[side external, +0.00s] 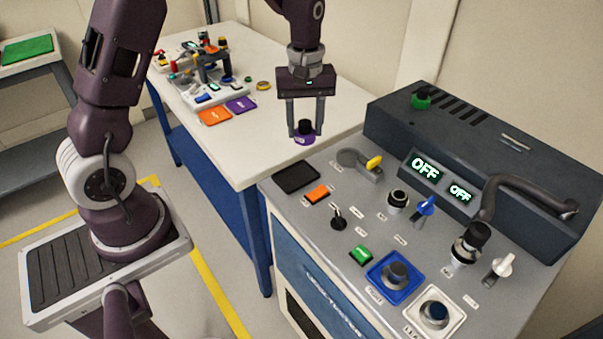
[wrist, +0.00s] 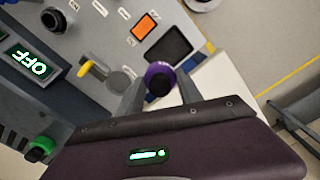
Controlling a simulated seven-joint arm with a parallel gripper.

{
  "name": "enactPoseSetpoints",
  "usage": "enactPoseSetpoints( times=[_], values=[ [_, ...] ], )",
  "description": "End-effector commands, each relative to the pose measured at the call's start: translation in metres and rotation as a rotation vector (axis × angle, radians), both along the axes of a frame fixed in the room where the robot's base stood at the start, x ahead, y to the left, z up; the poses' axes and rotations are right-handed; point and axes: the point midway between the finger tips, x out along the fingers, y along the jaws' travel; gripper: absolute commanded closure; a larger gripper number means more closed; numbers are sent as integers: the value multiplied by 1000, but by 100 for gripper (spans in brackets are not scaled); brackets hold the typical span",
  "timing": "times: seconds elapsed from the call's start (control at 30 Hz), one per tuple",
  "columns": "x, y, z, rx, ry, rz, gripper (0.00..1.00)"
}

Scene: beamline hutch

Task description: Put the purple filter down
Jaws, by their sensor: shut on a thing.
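The purple filter (side external: 306,140) is a round purple disc with a black knob on top. My gripper (side external: 305,129) points down and is shut on the knob. The disc hangs level below the fingertips, near the corner of the white table beside the grey console; its exact height is hard to tell. In the wrist view the purple filter (wrist: 158,68) shows between the two fingers of my gripper (wrist: 160,84). A flat purple pad (side external: 241,104) and a flat orange pad (side external: 215,117) lie on the table, to the left of the filter.
The grey console (side external: 300,215) carries a dark recessed pad (side external: 297,177), a yellow-tipped lever (side external: 374,163), knobs, buttons and lit OFF displays (side external: 425,170).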

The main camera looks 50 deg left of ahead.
Motion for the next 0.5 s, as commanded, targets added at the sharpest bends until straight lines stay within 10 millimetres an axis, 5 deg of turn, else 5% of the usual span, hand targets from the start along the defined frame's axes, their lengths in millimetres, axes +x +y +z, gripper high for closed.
enactPoseSetpoints(
  times=[0.13, 0.5],
  values=[
    [-25, 1, -5, -2, 4, 0, 100],
    [-27, 1, -82, -4, 7, 0, 100]
  ],
)
